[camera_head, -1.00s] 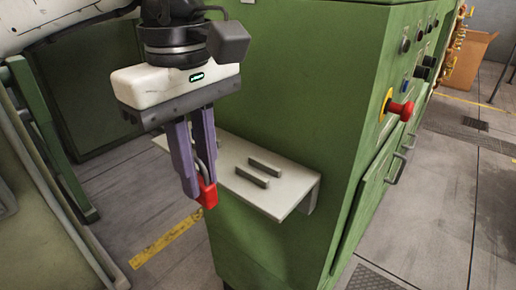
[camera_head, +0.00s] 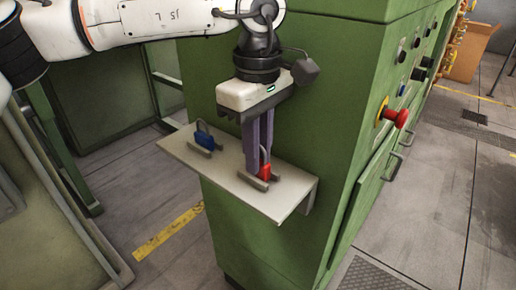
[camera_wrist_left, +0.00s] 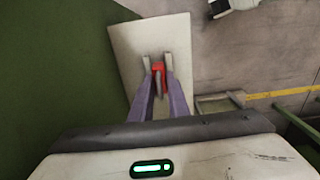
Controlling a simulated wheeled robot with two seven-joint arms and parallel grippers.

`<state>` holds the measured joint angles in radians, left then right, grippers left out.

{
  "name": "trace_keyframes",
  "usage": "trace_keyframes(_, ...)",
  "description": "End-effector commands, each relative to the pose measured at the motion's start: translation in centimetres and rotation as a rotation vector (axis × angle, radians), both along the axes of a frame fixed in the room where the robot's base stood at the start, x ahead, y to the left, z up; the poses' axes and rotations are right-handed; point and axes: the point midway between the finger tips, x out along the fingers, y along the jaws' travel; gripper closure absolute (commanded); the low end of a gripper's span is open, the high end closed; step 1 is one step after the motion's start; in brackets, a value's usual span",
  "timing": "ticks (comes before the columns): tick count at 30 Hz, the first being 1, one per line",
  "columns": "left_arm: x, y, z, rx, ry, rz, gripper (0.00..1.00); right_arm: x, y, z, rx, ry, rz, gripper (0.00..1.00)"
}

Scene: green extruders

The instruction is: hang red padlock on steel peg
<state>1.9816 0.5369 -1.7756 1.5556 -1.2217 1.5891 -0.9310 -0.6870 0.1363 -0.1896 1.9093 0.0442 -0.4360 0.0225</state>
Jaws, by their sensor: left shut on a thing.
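The red padlock (camera_head: 265,171) is between the purple fingers of my left gripper (camera_head: 257,168), which is shut on it. It is low at the pale shelf (camera_head: 235,186), between two short grey bars (camera_head: 255,184) at the shelf's right part. I cannot tell if it touches the shelf. In the left wrist view the red padlock (camera_wrist_left: 158,70) shows between the fingertips (camera_wrist_left: 159,80), with a bar on each side. The fingers partly hide the padlock and its shackle. I cannot make out a separate steel peg. My right gripper is not in view.
A blue padlock (camera_head: 205,140) with a grey shackle stands upright between another pair of bars at the shelf's left part. The green machine (camera_head: 300,100) rises behind the shelf. A red emergency knob (camera_head: 398,117) sticks out at its right.

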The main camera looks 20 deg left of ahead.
Motion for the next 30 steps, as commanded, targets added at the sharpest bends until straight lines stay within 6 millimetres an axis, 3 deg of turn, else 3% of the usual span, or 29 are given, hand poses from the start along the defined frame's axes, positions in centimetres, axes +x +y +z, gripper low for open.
trace_keyframes(11, 0.0, -0.1, -0.6, -0.002, 0.001, -0.001, 1.0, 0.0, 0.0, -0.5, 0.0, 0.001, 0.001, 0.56)
trace_keyframes(12, 0.0, -0.1, -0.5, -0.001, 0.0, -0.001, 0.78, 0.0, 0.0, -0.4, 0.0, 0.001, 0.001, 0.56)
trace_keyframes(15, 0.0, 0.0, -0.5, -0.001, 0.0, -0.001, 0.66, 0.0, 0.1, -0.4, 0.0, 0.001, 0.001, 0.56)
trace_keyframes(27, 0.0, 0.0, -0.3, 0.0, -0.002, 0.0, 0.66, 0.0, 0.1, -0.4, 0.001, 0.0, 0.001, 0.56)
trace_keyframes(30, 0.0, -0.1, 1.4, -0.002, -0.002, -0.002, 0.66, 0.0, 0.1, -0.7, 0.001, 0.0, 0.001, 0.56)
